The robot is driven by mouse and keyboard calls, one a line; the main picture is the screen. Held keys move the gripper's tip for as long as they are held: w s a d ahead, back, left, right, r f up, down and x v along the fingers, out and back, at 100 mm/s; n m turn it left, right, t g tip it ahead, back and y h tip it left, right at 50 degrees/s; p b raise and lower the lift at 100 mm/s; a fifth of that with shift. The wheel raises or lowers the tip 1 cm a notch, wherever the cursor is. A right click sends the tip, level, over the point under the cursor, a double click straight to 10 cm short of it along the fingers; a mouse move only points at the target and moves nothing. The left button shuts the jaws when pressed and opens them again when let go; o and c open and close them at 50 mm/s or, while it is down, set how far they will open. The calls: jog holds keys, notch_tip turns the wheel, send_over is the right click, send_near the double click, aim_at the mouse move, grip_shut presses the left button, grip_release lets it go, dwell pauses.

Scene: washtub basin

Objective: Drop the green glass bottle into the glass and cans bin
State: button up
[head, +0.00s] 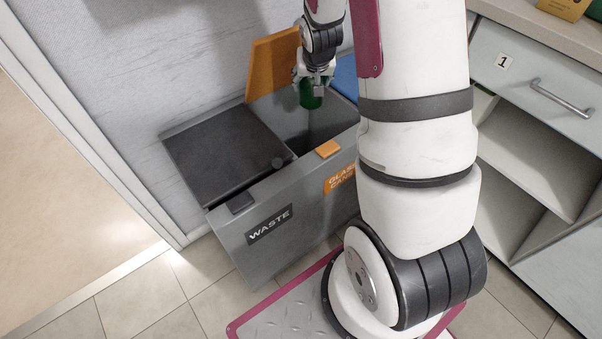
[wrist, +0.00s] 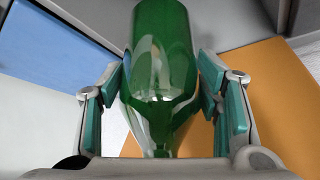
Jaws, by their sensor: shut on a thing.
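The green glass bottle (wrist: 160,60) is held between the two teal pads of my gripper (wrist: 165,90) in the wrist view. In the head view my gripper (head: 314,82) is over the open compartment of the glass and cans bin (head: 335,181), with the lower part of the green bottle (head: 310,97) showing below the fingers. The bin carries an orange label, partly hidden by my arm. Its orange lid (head: 272,62) stands raised at the back. The bottle appears at or just above the opening; its exact depth is hard to tell.
The waste compartment (head: 225,155) to the left has its dark lid shut. A blue lid (head: 345,76) shows to the right, mostly behind my arm. A counter with a drawer (head: 540,75) and open shelves stands at the right. Tiled floor lies in front.

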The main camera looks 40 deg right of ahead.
jog(key=shift+f+b, duration=0.55)
jog(key=shift+f, duration=0.65)
jog(key=o, duration=1.5)
jog(key=shift+s+r, duration=0.1)
jog(key=v, duration=1.2)
